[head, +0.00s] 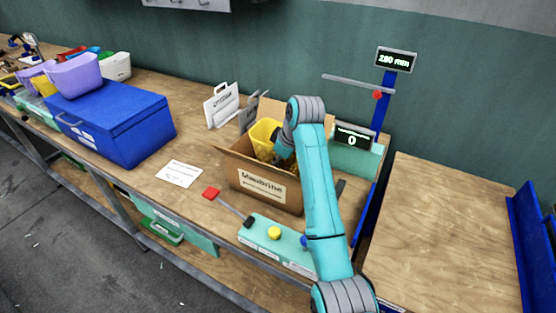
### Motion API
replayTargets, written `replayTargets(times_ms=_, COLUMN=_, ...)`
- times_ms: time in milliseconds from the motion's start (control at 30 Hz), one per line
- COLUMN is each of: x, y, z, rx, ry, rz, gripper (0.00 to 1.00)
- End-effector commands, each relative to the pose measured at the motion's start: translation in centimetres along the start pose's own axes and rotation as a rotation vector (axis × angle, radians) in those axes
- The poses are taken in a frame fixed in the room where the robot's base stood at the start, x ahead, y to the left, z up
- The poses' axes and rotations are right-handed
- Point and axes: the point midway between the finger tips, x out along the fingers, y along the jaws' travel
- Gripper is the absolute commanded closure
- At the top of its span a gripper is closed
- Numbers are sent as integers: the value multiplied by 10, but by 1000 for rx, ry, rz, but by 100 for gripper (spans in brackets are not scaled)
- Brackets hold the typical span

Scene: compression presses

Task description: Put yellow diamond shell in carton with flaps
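The carton with flaps (240,180) is an open brown cardboard box with a printed label, standing on the wooden workbench. A yellow shell (263,133) shows at the carton's opening, inside or just above it; I cannot tell whether it rests on the bottom. Its diamond shape is not clear from here. My gripper (280,158) is dark and reaches down at the carton's opening beside the yellow shell. My arm hides part of the gripper and the carton's right side, so I cannot see whether the fingers grip the shell.
A press with a red-handled lever (212,193) and teal base (270,243) stands in front of the carton. A blue lidded box (115,125) and a lilac bin (75,76) are to the left. A display post (384,100) rises behind. The right tabletop (450,220) is clear.

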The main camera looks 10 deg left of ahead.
Motion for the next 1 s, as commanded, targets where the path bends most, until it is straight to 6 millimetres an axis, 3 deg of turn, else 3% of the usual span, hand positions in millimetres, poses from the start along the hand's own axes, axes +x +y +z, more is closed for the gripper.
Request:
replayTargets(times_ms=467, x=10, y=-2, z=4, rx=0, ry=0, rz=0, gripper=100)
replayTargets(times_ms=600, x=10, y=-2, z=4, rx=0, ry=0, rz=0, gripper=69)
replayTargets(times_ms=1000, x=5, y=0, z=2, rx=0, ry=0, rz=0, gripper=69)
